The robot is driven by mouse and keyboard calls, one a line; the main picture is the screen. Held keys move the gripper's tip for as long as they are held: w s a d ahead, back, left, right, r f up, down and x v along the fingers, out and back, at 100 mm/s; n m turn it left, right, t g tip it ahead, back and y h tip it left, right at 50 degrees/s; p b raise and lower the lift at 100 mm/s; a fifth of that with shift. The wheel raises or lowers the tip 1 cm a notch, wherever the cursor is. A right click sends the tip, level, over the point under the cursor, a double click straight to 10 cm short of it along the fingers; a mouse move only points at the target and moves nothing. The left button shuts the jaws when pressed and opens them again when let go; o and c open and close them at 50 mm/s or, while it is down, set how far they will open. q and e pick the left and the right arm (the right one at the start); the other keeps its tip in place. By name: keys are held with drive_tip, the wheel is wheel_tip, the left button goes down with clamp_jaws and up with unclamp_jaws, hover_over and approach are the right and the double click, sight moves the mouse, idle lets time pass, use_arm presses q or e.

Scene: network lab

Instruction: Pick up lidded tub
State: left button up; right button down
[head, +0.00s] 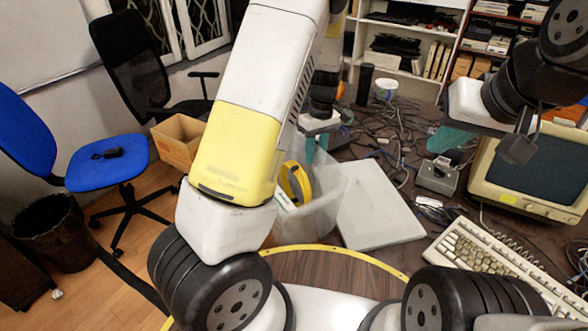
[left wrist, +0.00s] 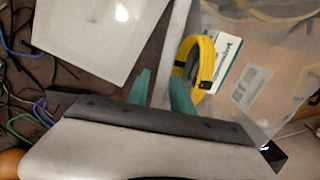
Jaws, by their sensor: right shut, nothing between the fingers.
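A translucent plastic tub (head: 325,215) stands on the dark table, partly hidden behind my left arm. It holds a yellow coil (head: 296,184) and a white and green card, and it also shows in the left wrist view (left wrist: 285,65). A pale, flat, lid-like square (head: 375,212) lies to its right; I cannot tell whether it belongs to the tub. My left gripper (head: 316,147) is above the tub's far side. Its teal fingers (left wrist: 160,92) are apart, with the tub's edge seen between them. My right gripper (head: 448,139) is shut and empty, at the right near the monitor.
A beige monitor (head: 530,165) and a keyboard (head: 490,260) take up the right side. Tangled cables (head: 390,130) and a small grey box (head: 437,176) lie behind the pale square. A small white pot (head: 386,89) stands at the back. A cardboard box (head: 178,140) is at the left.

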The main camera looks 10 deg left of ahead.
sight(313, 172)
use_arm(q)
drive_tip(key=f, duration=0.5)
drive_tip(key=shift+s+a, duration=0.15)
drive_tip(key=shift+s, duration=0.25)
drive_tip(key=shift+c, duration=0.5)
clamp_jaws()
